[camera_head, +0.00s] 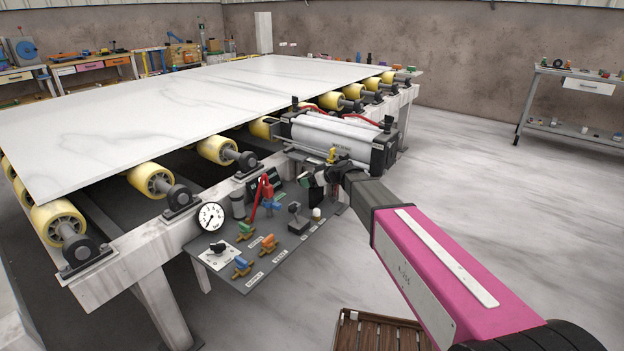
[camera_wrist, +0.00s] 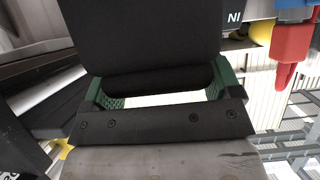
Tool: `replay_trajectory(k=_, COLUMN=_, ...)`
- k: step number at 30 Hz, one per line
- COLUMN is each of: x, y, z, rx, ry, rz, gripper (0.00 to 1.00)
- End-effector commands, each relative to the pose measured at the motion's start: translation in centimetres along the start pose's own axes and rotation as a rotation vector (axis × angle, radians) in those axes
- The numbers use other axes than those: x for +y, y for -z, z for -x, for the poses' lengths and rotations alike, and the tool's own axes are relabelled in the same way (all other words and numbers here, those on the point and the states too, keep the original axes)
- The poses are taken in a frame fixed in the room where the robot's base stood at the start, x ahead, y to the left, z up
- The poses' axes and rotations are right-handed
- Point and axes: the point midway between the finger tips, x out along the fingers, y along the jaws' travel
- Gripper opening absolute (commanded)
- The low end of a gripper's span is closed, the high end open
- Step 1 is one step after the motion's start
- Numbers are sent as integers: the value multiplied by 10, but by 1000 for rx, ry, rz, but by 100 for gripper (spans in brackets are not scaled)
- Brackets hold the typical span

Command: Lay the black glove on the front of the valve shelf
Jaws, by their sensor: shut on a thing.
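The valve shelf (camera_head: 297,241) is a dark grey panel on the near side of the roller table, carrying a gauge and several coloured valves. My gripper (camera_head: 318,178) is over the shelf's back right end, just below the grey cylinder unit. In the wrist view, its green-sided fingers (camera_wrist: 163,92) are shut on a dark, flat thing, which seems to be the black glove (camera_wrist: 140,38). In the head view the glove is small and mostly lost against the dark parts. I cannot tell whether it touches the shelf.
The gauge (camera_head: 210,216), blue valve (camera_head: 242,266), orange valve (camera_head: 269,243) and red lever (camera_head: 267,190) stand up from the shelf. The cylinder unit (camera_head: 335,137) is close behind my gripper. A wooden crate (camera_head: 380,335) is on the floor below. The shelf's front strip has little clear room.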

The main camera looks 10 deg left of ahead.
Motion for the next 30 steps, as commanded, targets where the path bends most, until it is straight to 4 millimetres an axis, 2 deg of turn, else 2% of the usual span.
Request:
replay_trajectory(k=1, x=0, y=-1, z=0, rx=0, ry=0, rz=0, gripper=90)
replay_trajectory(k=2, x=0, y=0, z=0, rx=0, ry=0, rz=0, gripper=100)
replay_trajectory(k=11, x=0, y=2, z=1, rx=0, ry=0, rz=0, gripper=100)
replay_trajectory(k=13, x=-1, y=2, z=8, rx=0, ry=-1, rz=0, gripper=100)
replay_trajectory(k=17, x=-1, y=1, z=29, rx=1, ry=-3, rz=0, gripper=100)
replay_trajectory(k=24, x=-2, y=1, z=78, rx=1, ry=-2, rz=0, gripper=100)
replay_trajectory(k=30, x=-1, y=1, z=108, rx=1, ry=-1, rz=0, gripper=100)
